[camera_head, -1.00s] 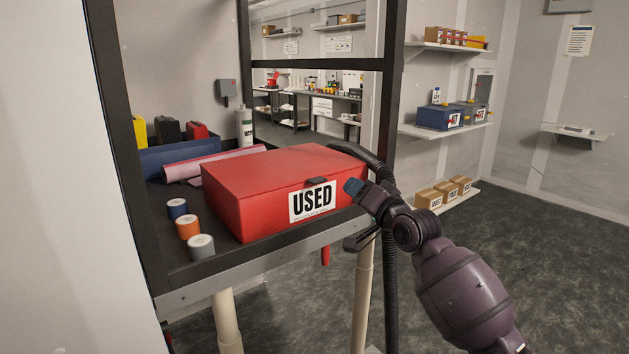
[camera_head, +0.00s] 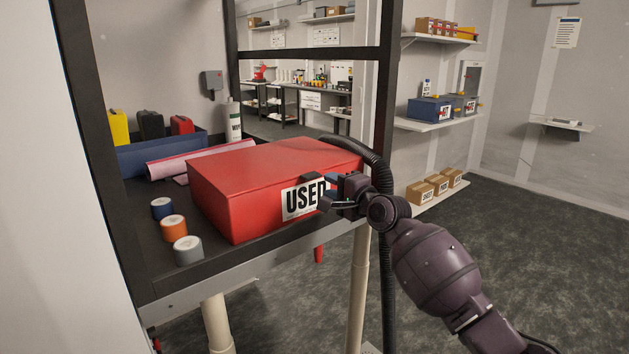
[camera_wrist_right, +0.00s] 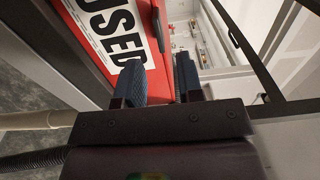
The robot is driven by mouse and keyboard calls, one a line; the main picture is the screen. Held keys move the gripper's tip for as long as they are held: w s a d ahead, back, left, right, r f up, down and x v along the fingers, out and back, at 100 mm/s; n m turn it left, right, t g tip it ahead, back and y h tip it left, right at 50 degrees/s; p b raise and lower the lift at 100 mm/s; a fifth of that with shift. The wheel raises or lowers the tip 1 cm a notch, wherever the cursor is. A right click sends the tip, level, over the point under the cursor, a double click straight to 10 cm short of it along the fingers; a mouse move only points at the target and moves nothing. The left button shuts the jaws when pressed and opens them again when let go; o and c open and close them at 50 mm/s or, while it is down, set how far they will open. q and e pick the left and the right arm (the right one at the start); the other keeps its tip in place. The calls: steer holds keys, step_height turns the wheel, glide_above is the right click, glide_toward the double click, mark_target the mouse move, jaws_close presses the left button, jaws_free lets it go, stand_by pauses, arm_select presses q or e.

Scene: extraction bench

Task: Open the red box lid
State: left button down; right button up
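The red box (camera_head: 250,185) sits on the dark bench with its lid down. Its front has a white "USED" label (camera_head: 296,201) and a small dark latch (camera_head: 311,177) at the upper edge. My right gripper (camera_head: 328,191) is at the box's front, over the right end of the label. In the right wrist view, the gripper (camera_wrist_right: 158,82) is open, its two blue-padded fingers apart. The red front and the dark latch (camera_wrist_right: 158,30) lie ahead of the gap, with nothing held. I cannot tell whether a finger touches the box. My left gripper is not in view.
Blue, orange and grey rolls (camera_head: 180,229) stand left of the box. Behind it lie a pink roll (camera_head: 195,158), a blue bin (camera_head: 150,157) and a white bottle (camera_head: 233,122). A black hose (camera_head: 381,240) and a dark frame post (camera_head: 384,90) are right of the box.

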mark_target(315, 178)
steer(key=shift+b+x, duration=1.1)
steer(key=shift+x, duration=2.4)
steer(key=shift+f, duration=0.1)
steer(key=shift+c, duration=0.3)
jaws_close()
